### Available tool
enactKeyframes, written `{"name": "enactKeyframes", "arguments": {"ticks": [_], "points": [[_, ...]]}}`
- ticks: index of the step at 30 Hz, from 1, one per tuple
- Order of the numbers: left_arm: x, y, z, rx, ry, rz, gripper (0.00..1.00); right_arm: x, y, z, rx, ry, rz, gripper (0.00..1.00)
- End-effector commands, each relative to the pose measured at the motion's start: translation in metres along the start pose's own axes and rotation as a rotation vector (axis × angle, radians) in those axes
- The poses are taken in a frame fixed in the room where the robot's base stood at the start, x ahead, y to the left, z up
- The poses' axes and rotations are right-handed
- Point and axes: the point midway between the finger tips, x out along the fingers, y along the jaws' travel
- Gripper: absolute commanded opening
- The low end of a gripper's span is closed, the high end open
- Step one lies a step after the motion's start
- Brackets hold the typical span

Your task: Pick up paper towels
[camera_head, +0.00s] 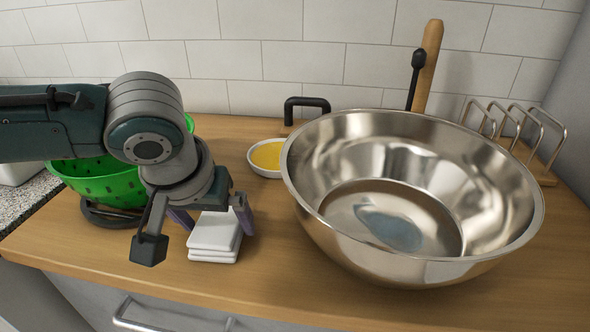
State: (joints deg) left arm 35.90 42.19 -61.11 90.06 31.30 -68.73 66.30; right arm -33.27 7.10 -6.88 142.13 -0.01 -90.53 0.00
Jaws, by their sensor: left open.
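A small stack of white square pieces (213,247), which look like the folded paper towels, lies on the wooden counter left of the middle. My left gripper (214,222) is directly above and around the stack, pointing down. Its jaws are open, with one finger at the left side of the stack and the other at the right. I cannot tell whether the fingers touch it. The gripper hides the rear part of the stack. My right gripper is not in view.
A large steel bowl (440,272) stands close on the right. A green colander (110,183) is behind my left arm. A small white bowl with yellow contents (268,156), a black handle (306,102) and a wire rack (515,122) are farther back. The counter's front edge is near the stack.

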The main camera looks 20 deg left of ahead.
Motion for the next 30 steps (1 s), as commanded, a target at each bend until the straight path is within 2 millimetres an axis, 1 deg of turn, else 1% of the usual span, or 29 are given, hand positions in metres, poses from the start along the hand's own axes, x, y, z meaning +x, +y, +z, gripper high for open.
{"name": "enactKeyframes", "arguments": {"ticks": [27, 28, 30], "points": [[0.004, 0.0002, 0.002, 0.0, 0.0, 0.001, 1.0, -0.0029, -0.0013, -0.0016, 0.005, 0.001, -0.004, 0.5], [0.004, 0.0002, 0.002, 0.0, 0.0, 0.001, 0.98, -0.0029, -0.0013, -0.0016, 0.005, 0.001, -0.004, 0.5], [0.0039, 0.0002, 0.002, 0.0, 0.0, 0.001, 0.9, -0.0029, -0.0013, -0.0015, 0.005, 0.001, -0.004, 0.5]]}}
